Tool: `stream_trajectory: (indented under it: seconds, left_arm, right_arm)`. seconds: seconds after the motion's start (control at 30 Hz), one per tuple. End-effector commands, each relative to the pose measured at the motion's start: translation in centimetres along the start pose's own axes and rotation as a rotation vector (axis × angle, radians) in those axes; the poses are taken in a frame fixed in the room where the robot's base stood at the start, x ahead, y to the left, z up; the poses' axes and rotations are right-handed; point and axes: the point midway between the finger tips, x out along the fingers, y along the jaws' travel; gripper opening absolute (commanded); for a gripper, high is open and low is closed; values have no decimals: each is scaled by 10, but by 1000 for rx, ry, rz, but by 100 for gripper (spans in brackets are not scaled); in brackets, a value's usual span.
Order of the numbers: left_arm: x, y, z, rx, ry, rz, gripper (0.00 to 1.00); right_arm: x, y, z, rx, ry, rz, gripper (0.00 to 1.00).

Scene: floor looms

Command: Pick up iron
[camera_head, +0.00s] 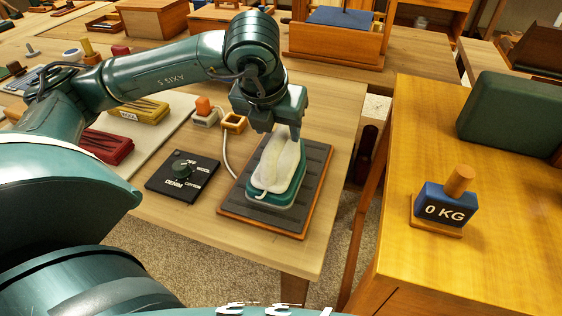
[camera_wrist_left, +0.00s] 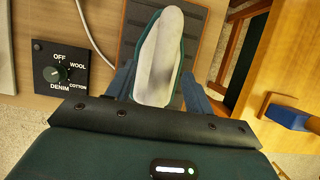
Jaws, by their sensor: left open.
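The iron (camera_head: 276,170), with a white upper body and a green base, sits on a dark ridged pad (camera_head: 248,208) with a wooden rim. My left gripper (camera_head: 283,133) is over its far end, pointing down and open. In the left wrist view, the iron's pale top (camera_wrist_left: 160,55) reaches in between the two fingers of the gripper (camera_wrist_left: 158,88), one on each side. I cannot tell whether either finger touches it. My right gripper is not in view.
A black dial panel (camera_head: 183,177) with fabric names lies left of the pad, and a pale cord runs between them. A small orange-topped block (camera_head: 204,110) and a wooden frame stand behind. A yellow wooden surface (camera_head: 430,270) with a 0 KG weight (camera_head: 441,207) is at right.

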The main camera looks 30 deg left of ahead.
Motion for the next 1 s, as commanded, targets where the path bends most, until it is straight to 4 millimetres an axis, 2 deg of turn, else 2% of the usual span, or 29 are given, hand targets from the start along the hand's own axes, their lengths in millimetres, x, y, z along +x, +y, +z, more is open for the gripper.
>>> stream_trajectory:
  seconds: [0.13, 0.3, 0.43, 1.0]
  left_arm:
    - [12, 0, -1, 0, 3, 2, 53]
    - [38, -2, -2, 0, 4, 1, 53]
    - [51, -2, -2, 0, 3, 0, 53]
    - [56, -2, -2, 0, 1, -1, 53]
  right_arm:
    - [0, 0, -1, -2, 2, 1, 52]
    - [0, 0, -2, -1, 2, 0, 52]
    - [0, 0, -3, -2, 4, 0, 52]
    - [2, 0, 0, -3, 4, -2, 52]
